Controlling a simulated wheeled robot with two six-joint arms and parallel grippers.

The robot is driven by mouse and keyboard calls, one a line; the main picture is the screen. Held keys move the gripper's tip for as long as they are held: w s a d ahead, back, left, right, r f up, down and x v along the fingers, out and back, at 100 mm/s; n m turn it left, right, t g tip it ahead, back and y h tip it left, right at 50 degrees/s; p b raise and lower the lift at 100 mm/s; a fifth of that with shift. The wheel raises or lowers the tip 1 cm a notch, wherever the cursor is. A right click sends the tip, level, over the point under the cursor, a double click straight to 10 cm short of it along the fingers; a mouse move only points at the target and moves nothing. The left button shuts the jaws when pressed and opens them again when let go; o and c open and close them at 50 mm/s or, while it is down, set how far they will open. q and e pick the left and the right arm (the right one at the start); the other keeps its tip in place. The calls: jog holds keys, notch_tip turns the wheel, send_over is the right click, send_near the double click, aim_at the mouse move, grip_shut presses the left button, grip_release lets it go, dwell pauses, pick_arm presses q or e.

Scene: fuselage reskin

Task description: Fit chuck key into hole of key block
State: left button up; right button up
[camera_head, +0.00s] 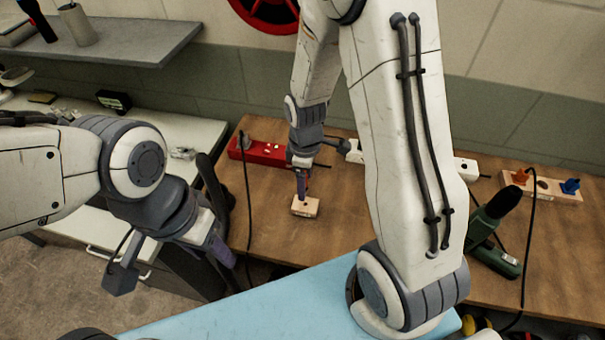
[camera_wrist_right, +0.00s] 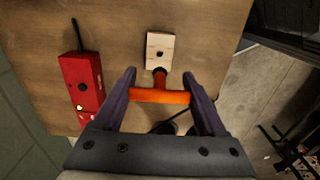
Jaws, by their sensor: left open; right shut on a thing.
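The key block (camera_head: 306,207), a small pale wooden block, lies on the brown workbench. In the right wrist view the block (camera_wrist_right: 161,46) shows a dark round spot that looks like its hole. My right gripper (camera_wrist_right: 160,92) is shut on the orange crossbar of the chuck key (camera_wrist_right: 160,97). The key's dark shank points at the block, its end overlapping the block's near edge in the picture, short of the dark spot. I cannot tell whether it touches. In the head view my right gripper (camera_head: 302,170) is just above the block. My left gripper (camera_head: 170,262) is open and empty, left of the bench.
A red box (camera_head: 262,152) with a dark cable stands left of the block; it also shows in the right wrist view (camera_wrist_right: 81,82). A green drill (camera_head: 495,235) and a wooden holder (camera_head: 545,186) are at the right. A light blue surface (camera_head: 270,300) is in front.

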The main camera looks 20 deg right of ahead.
jog(key=shift+d, duration=0.1)
jog(key=shift+f+b, duration=1.85)
jog(key=shift+f, duration=0.7)
jog(key=o, duration=0.9)
jog(key=shift+c, duration=0.2)
jog(key=c, duration=0.9)
jog(key=shift+o, duration=0.2)
